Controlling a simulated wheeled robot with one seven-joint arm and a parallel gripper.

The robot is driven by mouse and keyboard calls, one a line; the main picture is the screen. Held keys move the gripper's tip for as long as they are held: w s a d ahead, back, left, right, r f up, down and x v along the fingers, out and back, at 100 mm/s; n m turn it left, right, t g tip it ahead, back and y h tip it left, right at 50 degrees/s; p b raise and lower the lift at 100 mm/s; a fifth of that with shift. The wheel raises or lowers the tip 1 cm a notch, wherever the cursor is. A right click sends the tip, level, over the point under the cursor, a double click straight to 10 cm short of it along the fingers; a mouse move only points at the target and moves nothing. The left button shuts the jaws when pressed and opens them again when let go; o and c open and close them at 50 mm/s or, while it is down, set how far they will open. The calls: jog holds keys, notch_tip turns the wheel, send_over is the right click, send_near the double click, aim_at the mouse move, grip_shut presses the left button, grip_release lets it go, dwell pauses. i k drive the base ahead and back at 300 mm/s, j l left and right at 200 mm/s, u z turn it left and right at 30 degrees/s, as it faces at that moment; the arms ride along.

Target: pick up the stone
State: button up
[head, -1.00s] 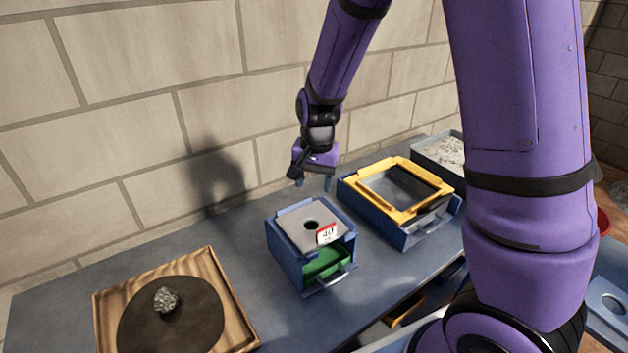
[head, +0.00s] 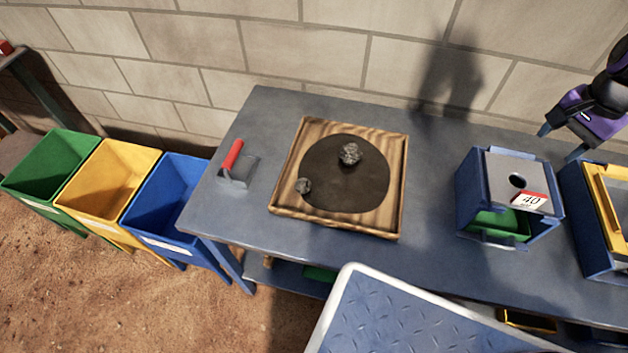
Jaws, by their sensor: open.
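Two grey, rough stones lie on the dark round patch of a wooden tray (head: 395,205) on the blue-grey table. The larger stone (head: 350,154) is near the patch's upper middle. The smaller stone (head: 304,186) is at its left edge. I cannot tell which one the task names. My gripper (head: 561,143) is at the right edge of the head view, above the table near the blue boxes, well to the right of the tray. Its fingers are apart with nothing between them. It touches neither stone.
A blue box labelled 40 (head: 475,192) stands between tray and gripper; a yellow-framed box (head: 603,190) is at the right edge. Green (head: 50,165), yellow (head: 108,180) and blue (head: 165,200) bins stand beyond the table's left end.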

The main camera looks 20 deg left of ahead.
aim_at(302, 186)
jog(key=k+j+u, duration=0.1)
jog(key=u, duration=0.3)
jog(key=j+u, duration=0.2)
jog(key=u, duration=0.15)
jog(key=k+j+u, duration=0.1)
jog(key=u, duration=0.3)
jog(key=j+u, duration=0.35)
